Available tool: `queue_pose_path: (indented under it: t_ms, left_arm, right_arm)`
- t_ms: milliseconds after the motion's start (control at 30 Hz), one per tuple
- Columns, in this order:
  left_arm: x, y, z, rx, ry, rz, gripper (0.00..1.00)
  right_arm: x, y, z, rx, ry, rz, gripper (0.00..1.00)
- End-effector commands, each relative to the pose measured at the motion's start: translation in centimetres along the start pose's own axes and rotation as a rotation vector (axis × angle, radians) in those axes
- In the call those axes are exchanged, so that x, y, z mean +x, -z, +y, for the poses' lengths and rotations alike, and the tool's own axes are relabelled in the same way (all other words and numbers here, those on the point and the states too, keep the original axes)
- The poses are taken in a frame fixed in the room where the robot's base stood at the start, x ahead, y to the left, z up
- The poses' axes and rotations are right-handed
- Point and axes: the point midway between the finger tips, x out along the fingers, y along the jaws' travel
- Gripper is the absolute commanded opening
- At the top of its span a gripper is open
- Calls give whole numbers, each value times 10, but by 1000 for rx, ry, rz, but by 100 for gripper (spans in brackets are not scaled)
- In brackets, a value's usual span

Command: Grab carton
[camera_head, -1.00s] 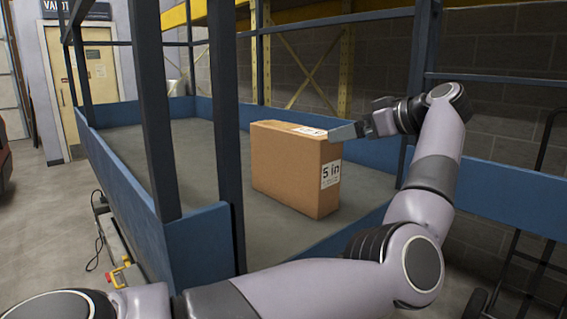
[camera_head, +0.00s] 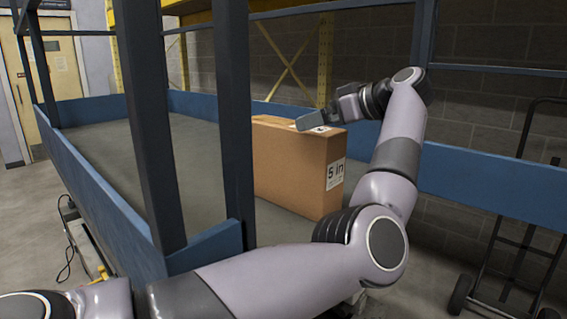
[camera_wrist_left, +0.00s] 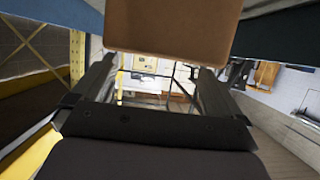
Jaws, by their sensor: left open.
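A brown cardboard carton (camera_head: 290,165) with a white "5 in" label stands upright on the grey floor of the blue-sided cart (camera_head: 470,185). My left arm comes in from the lower left, crosses in front and bends up to the carton's right. My left gripper (camera_head: 309,121) is at the carton's top edge in the head view; contact cannot be told. In the left wrist view the gripper (camera_wrist_left: 153,78) is open, nothing shows between its fingers, and the carton (camera_wrist_left: 173,28) fills the top middle. My right gripper is out of view.
Dark blue posts (camera_head: 150,130) and rails frame the cart, with one post close to the carton's left side. A hand truck (camera_head: 510,250) stands at the right. The cart floor (camera_head: 150,160) left of the carton is clear.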

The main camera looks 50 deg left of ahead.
Motion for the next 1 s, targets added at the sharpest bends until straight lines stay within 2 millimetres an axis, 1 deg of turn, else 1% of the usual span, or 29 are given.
queue_pose_path:
  t_ms: [67,367,533,600,667,733,900,933,967,1000]
  left_arm:
    - [2,0,0,0,1,0,100]
    - [27,3,0,0,2,1,100]
    - [50,9,2,1,4,2,100]
    - [62,7,2,1,4,0,100]
    - [68,7,2,1,2,1,100]
    - [72,6,2,0,1,0,100]
    - [72,6,2,0,0,0,100]
    - [72,6,2,0,0,0,94]
    - [72,6,2,0,0,0,84]
    - [72,6,2,0,0,0,71]
  right_arm:
    - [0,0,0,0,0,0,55]
    - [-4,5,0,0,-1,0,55]
    - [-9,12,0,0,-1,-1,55]
    - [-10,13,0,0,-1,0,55]
    - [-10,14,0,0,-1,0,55]
    - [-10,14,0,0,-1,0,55]
    - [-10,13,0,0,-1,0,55]
    - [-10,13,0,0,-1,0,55]
    - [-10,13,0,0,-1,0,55]
    - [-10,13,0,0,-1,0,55]
